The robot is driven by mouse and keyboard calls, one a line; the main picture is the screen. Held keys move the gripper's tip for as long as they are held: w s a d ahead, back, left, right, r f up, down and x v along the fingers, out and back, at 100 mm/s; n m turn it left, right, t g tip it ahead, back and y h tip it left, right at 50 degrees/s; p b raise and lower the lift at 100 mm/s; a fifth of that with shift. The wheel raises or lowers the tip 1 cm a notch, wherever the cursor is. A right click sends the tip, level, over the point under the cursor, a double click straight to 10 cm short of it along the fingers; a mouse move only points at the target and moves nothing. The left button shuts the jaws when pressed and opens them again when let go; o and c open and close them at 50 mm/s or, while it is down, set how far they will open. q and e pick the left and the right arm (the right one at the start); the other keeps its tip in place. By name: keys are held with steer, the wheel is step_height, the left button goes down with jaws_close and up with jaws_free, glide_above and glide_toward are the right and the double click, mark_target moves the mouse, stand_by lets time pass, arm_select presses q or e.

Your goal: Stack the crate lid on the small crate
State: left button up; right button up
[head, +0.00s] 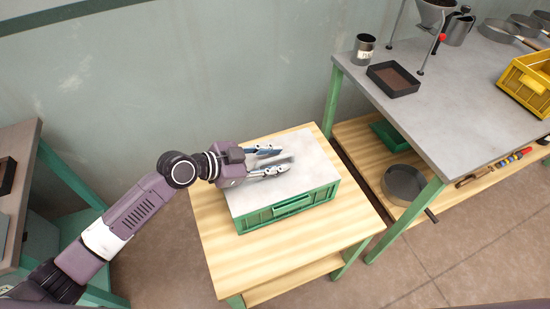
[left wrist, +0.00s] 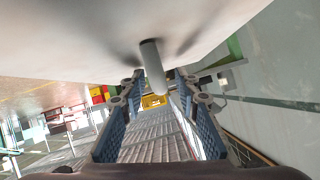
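The small green crate (head: 290,208) stands on a light wooden table. The flat grey crate lid (head: 270,197) lies on top of it and covers its opening; the crate's front wall and handle show below. My left gripper (head: 276,160) is over the lid with its two fingers apart. In the left wrist view the lid (left wrist: 85,40) fills the top, and its grey post-like handle (left wrist: 152,68) stands between the spread fingers of the left gripper (left wrist: 157,88), with gaps on both sides. The far side of the crate is hidden. My right gripper is not in view.
The wooden table (head: 235,260) has bare room in front of the crate. A grey-topped bench (head: 440,110) at right holds a black tray (head: 393,79), a metal cup (head: 364,48) and a yellow crate (head: 527,85). A round pan (head: 404,184) sits on its lower shelf.

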arm_select(q)
steer(key=shift+a, duration=0.1)
steer(key=shift+s+a+r, duration=0.1)
steer(key=shift+s+a, duration=0.05)
steer(key=shift+a, duration=0.15)
steer(key=v, duration=0.6)
steer(key=shift+s, duration=0.1)
steer(key=shift+s+a+r, duration=0.2)
steer(key=shift+a+r, duration=0.15)
steer(key=shift+a, duration=0.05)
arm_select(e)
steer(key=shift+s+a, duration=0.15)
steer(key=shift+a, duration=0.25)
arm_select(q)
steer(key=shift+r, duration=0.1)
